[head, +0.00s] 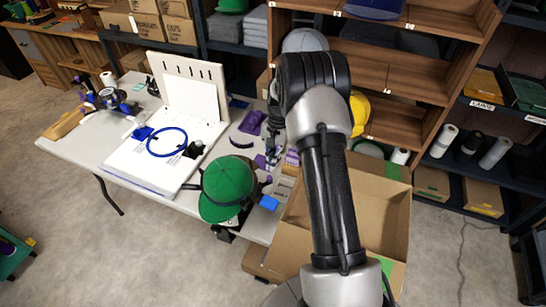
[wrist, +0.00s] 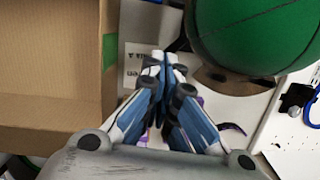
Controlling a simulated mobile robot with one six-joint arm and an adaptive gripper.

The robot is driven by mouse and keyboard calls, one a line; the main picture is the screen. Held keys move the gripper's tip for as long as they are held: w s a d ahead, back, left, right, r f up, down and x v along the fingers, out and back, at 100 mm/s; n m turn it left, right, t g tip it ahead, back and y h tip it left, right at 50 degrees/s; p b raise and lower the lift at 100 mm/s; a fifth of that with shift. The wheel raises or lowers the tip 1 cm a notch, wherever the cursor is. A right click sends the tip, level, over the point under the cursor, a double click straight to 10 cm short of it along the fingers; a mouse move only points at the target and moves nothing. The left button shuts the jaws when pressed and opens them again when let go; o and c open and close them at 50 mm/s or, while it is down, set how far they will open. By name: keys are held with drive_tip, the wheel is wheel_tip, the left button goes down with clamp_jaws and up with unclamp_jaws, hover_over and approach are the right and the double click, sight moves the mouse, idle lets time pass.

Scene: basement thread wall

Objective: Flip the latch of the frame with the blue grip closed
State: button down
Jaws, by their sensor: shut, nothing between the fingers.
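A blue ring (head: 167,142) lies on the white board (head: 125,165), with a dark clamp-like part (head: 193,149) at its right. Part of the ring shows in the wrist view (wrist: 309,112), beside a small dark part (wrist: 295,97). A small blue piece (head: 143,132) sits left of the ring. I cannot tell which of these is the frame's blue grip, and no latch is clear. My gripper (head: 272,158) is shut and empty over the table's right end, right of the board. In the wrist view its fingers (wrist: 160,68) meet, apart from the green cap.
A green cap (head: 229,188) stands at the table's front edge, close to my gripper. An open cardboard box (head: 385,225) is at the right. Purple pieces (head: 251,122) lie behind the cap. An upright beige panel (head: 190,75) stands at the back of the table.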

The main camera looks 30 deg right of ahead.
sight(270, 179)
drive_tip(key=f, duration=0.2)
drive_tip(key=f+b, duration=0.1)
drive_tip(key=f, duration=0.1)
drive_tip(key=shift+s+a+f, duration=0.1)
drive_tip(key=shift+s+a, duration=0.1)
drive_tip(key=shift+a, duration=0.15)
drive_tip(key=shift+s+a+f, duration=0.1)
drive_tip(key=shift+a+f, duration=0.05)
drive_tip(key=shift+a, duration=0.15)
drive_tip(key=shift+s+a+r+b, duration=0.25)
drive_tip(key=shift+s+a+r, duration=0.15)
drive_tip(key=shift+a+r, duration=0.15)
drive_tip(key=shift+s+a+r+b, duration=0.25)
drive_tip(key=shift+s+a+r, duration=0.15)
drive_tip(key=shift+a, duration=0.25)
drive_tip(key=shift+a+r, duration=0.1)
